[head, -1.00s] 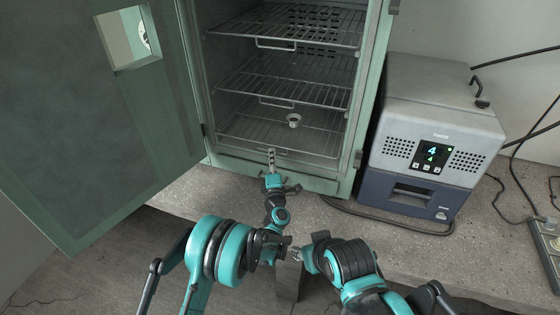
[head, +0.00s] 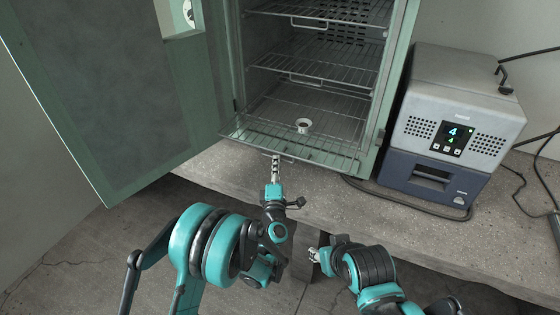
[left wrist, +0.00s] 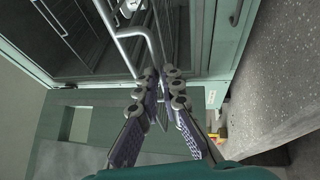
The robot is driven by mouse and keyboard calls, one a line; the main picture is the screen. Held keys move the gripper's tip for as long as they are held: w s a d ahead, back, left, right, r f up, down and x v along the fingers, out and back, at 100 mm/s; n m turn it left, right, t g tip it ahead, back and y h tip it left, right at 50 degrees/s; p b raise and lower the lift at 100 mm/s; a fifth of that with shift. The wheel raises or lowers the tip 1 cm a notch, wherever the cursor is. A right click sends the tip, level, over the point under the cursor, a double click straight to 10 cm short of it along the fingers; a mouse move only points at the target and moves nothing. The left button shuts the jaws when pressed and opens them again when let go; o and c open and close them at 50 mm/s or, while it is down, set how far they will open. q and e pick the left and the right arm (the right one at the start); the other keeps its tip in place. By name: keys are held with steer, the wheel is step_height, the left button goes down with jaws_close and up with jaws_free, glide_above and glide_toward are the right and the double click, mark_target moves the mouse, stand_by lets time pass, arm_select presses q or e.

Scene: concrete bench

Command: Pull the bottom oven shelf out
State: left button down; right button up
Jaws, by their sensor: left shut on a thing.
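The bottom oven shelf (head: 335,155) is a wire rack whose front part sticks out past the oven's front edge. My left gripper (head: 276,160) is shut on the handle at its front edge. In the left wrist view, the left fingers (left wrist: 163,80) close at the end of the bent metal handle (left wrist: 132,33). A small metal cup (head: 303,126) stands upright on the bottom shelf. My right gripper (head: 314,255) hangs low in front of the bench, away from the oven; its fingers are too small to read.
The green oven (head: 392,90) has its door (head: 110,95) swung open to the left. The middle shelf (head: 318,74) and top shelf (head: 330,10) are inside. A grey and blue device (head: 452,125) stands right of the oven. The concrete bench front (head: 400,225) is clear.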

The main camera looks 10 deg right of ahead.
arm_select(q)
steer(key=shift+s, duration=0.1)
stand_by(0.3)
steer(key=c, duration=2)
jaws_free()
